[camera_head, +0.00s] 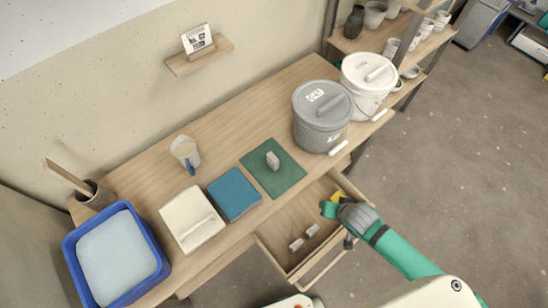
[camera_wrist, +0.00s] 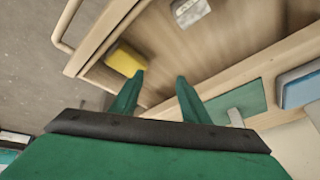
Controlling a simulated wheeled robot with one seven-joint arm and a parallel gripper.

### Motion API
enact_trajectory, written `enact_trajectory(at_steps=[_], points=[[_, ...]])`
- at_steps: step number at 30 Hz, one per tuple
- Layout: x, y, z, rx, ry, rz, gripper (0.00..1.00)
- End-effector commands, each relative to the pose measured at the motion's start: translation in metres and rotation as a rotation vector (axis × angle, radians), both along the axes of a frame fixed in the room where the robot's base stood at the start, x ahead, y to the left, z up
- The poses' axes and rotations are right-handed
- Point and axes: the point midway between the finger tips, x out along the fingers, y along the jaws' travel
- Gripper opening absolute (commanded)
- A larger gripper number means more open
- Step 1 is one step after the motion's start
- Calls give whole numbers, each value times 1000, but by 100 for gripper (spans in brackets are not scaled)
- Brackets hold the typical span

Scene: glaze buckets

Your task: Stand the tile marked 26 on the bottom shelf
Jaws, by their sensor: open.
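No number 26 can be read on any tile. Two small pale grey tiles, the left tile (camera_head: 296,244) and the right tile (camera_head: 312,231), lie in the open drawer (camera_head: 283,262). In the wrist view a pale tile (camera_wrist: 190,11) with dark marks lies in the drawer, too small to read. A third pale block (camera_head: 272,160) stands on the green mat (camera_head: 270,180). My gripper (camera_wrist: 158,85) is open and empty above the drawer's right end, apart from the tiles; it also shows in the head view (camera_head: 332,208). The shelf unit (camera_head: 365,42) stands at the back right, its lower part mostly hidden.
A yellow block (camera_wrist: 124,60) lies in the drawer close to my fingers. A grey lidded bucket (camera_head: 318,118) and a white one (camera_head: 366,82) stand on the bench's right end. A blue tub (camera_head: 163,268), white block, blue block and mug occupy the left. Floor at right is clear.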

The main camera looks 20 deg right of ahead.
Motion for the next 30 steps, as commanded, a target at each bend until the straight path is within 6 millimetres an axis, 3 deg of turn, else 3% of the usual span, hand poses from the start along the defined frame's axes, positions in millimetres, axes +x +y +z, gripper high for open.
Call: enact_trajectory(at_steps=[1,6,11,15,18,20,24,30], points=[[-22,7,-4,-5,-20,33,42],[-75,50,-10,-24,-117,174,42],[-112,105,-1,-46,-236,284,42],[-132,160,20,-80,-363,358,42],[-138,199,44,-116,-467,394,42],[-139,221,61,-145,-531,406,32],[-135,263,106,-227,-673,416,31],[-125,296,156,-330,-808,407,31]])
